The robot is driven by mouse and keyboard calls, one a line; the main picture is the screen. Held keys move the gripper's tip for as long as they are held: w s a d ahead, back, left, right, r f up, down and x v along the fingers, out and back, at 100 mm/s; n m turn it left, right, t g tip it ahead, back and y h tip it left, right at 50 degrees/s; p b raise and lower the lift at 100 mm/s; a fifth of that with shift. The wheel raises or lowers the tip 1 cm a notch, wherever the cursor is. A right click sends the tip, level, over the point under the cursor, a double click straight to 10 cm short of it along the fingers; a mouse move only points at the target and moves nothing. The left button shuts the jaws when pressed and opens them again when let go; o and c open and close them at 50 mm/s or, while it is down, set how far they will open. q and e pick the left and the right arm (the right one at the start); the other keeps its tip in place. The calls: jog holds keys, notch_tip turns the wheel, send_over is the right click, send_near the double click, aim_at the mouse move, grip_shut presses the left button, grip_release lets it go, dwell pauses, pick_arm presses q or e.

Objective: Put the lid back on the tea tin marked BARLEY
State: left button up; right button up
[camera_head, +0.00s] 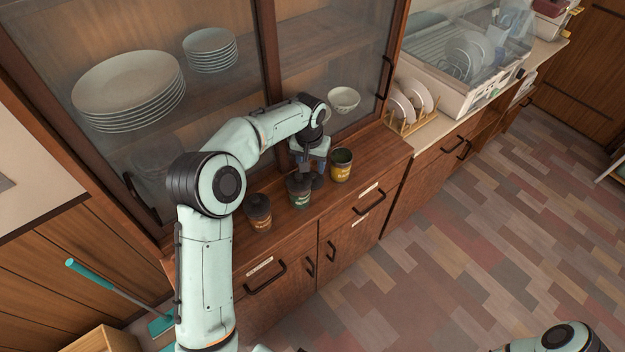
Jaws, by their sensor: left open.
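Three tea tins stand in a row on the wooden counter of the cabinet. The yellow tin (341,168) at the right has no lid on, and its dark inside shows. The green tin (301,199) in the middle and the brown tin (260,222) at the left have dark lids on. The labels are too small to read, so I cannot tell which says BARLEY. My left gripper (310,172) is open and points down between the green and yellow tins. A dark shape beside its fingers may be a loose lid; I cannot tell. My right gripper is out of view.
Glass cabinet doors (330,60) rise close behind the tins, with stacked plates (130,92) and a white bowl (343,99) showing. A plate rack (408,120) and dish dryer (470,105) stand right. The counter's front edge is close to the tins.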

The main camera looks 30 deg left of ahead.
aim_at(313, 174)
pick_arm(q)
jog(key=shift+w+f, duration=0.1)
jog(key=shift+f, duration=0.15)
jog(key=f, duration=0.5)
jog(key=shift+w+f, duration=0.2)
jog(key=shift+w, duration=0.1)
grip_shut()
